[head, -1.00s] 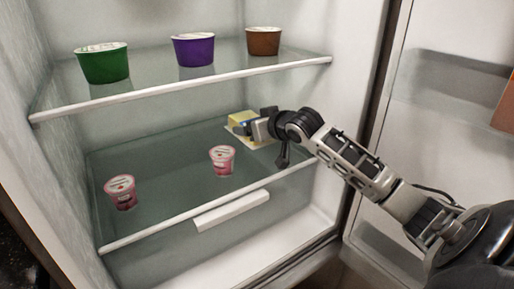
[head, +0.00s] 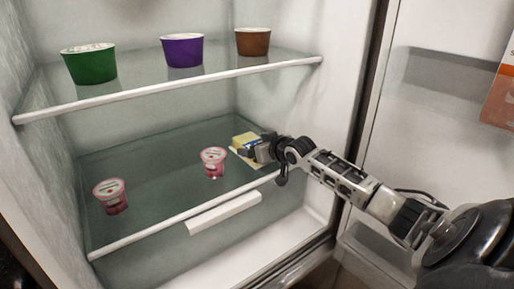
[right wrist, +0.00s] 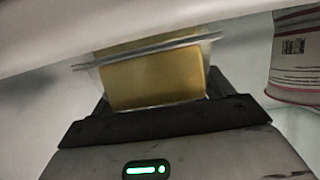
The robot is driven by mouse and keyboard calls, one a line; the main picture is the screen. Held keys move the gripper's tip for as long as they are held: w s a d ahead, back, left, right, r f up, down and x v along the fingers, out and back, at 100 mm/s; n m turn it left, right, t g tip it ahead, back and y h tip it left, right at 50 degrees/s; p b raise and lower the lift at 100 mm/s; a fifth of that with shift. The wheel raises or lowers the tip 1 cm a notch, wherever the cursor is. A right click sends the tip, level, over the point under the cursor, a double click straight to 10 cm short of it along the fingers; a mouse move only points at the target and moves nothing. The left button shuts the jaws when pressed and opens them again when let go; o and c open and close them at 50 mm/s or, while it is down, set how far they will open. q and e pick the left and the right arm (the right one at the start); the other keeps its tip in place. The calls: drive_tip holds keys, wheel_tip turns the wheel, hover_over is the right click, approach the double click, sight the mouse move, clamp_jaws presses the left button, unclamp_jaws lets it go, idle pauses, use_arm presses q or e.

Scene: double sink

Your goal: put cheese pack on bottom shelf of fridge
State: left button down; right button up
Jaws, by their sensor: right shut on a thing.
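The cheese pack (head: 245,142) is a yellow block in a clear package with a flat rim, at the right back of the lower fridge shelf (head: 150,155). In the right wrist view the cheese pack (right wrist: 155,78) sits between the fingers. My right gripper (head: 254,148) is shut on it, reaching in from the right. I cannot tell whether the pack touches the shelf glass. The gripper also shows in the right wrist view (right wrist: 160,110). My left gripper is not in view.
Two pink yogurt cups (head: 213,162) (head: 110,196) stand on the lower shelf, one just left of the gripper. Green (head: 89,66), purple (head: 183,51) and brown (head: 253,42) tubs stand on the shelf above. The open fridge door (head: 425,140) is at right.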

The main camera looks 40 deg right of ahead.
drive_tip(key=o, duration=1.3)
drive_tip(key=shift+f, duration=0.1)
drive_tip(key=p+v, duration=0.1)
drive_tip(key=v, duration=1)
drive_tip(key=shift+p, duration=0.3)
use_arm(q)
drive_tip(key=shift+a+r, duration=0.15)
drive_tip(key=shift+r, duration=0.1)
use_arm(e)
drive_tip(key=shift+s+a+r, duration=0.1)
drive_tip(key=shift+s+r, duration=0.2)
drive_tip(key=shift+s, duration=0.15)
